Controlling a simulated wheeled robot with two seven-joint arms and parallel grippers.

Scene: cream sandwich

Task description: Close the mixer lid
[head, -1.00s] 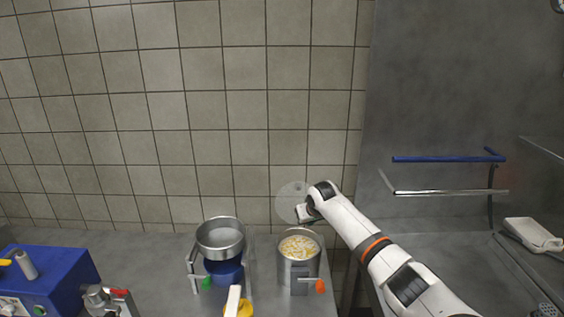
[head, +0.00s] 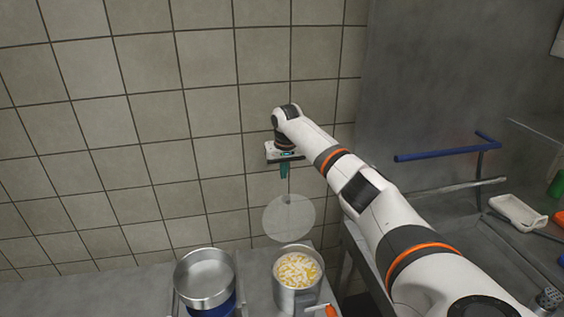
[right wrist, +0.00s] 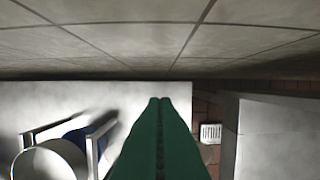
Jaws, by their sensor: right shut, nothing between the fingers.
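The mixer (head: 294,299) is a steel pot with yellow and white pieces inside, at the bottom middle of the head view. Its see-through round lid (head: 289,219) stands raised, tilted up behind the pot and against the tiled wall. My right gripper (head: 285,174) is above the lid in the head view, pointing down. Its green fingers (right wrist: 160,102) are shut with nothing between them, also in the right wrist view. I cannot tell its exact distance from the lid. My left gripper is not in view.
A steel bowl on a blue base (head: 205,279) stands left of the mixer, and the bowl also shows in the right wrist view (right wrist: 47,162). The tiled wall (head: 110,130) is close behind. A blue rail (head: 435,150) and a white tray (head: 518,212) are on the right.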

